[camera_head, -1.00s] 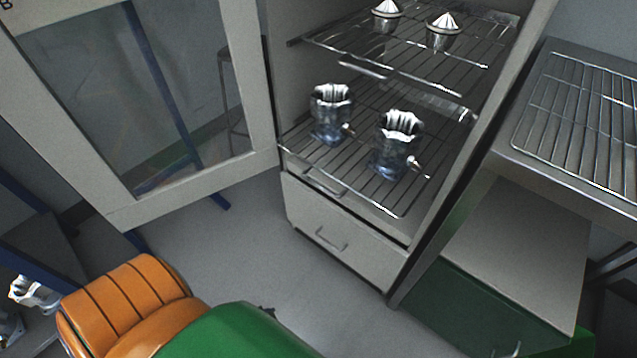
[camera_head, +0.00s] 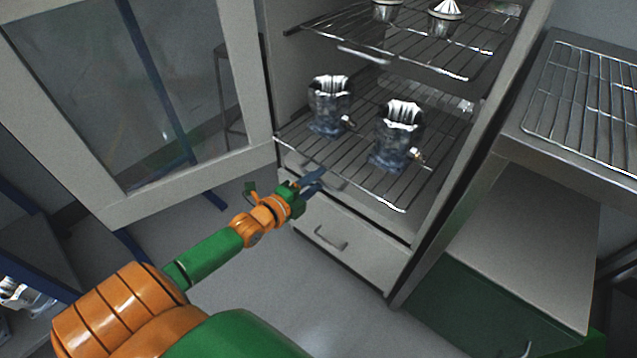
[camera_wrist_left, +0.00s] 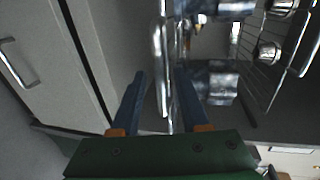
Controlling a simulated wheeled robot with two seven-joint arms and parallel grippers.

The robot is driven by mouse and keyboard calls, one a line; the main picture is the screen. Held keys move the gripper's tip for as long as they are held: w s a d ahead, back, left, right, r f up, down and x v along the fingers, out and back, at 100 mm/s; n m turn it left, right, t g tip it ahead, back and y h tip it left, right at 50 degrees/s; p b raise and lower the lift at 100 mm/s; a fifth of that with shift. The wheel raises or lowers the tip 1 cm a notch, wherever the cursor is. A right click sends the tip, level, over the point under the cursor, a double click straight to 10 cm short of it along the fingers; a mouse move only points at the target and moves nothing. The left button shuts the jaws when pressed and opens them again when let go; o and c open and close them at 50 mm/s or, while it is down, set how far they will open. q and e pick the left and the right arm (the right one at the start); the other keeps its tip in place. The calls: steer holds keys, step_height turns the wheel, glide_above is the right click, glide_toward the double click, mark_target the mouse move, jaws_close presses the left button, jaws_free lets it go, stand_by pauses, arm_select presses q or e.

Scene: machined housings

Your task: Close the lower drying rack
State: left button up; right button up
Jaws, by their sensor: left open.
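The lower drying rack (camera_head: 395,192) is a wire shelf in the tall cabinet, with two shiny metal housings, a left one (camera_head: 329,106) and a right one (camera_head: 398,136), standing upright on it. My left gripper (camera_head: 318,180) is open at the front edge of this rack, by its front handle, which it partly hides. In the left wrist view, the two blue fingers of my left gripper (camera_wrist_left: 162,75) stand apart, with a shiny metal bar (camera_wrist_left: 158,45) showing between or just beyond them. Contact cannot be told. My right gripper is not in view.
The upper rack (camera_head: 440,62) holds smaller metal parts. The glazed cabinet door (camera_head: 190,187) stands open at left. A drawer front (camera_head: 350,245) with a handle lies below the lower rack. A bench with a wire grid (camera_head: 585,100) stands at right.

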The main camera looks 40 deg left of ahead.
arm_select(q)
steer(key=shift+w+f, duration=0.1)
steer(key=shift+w, duration=0.45)
steer(key=shift+d, duration=0.1)
jaws_close()
stand_by(0.9)
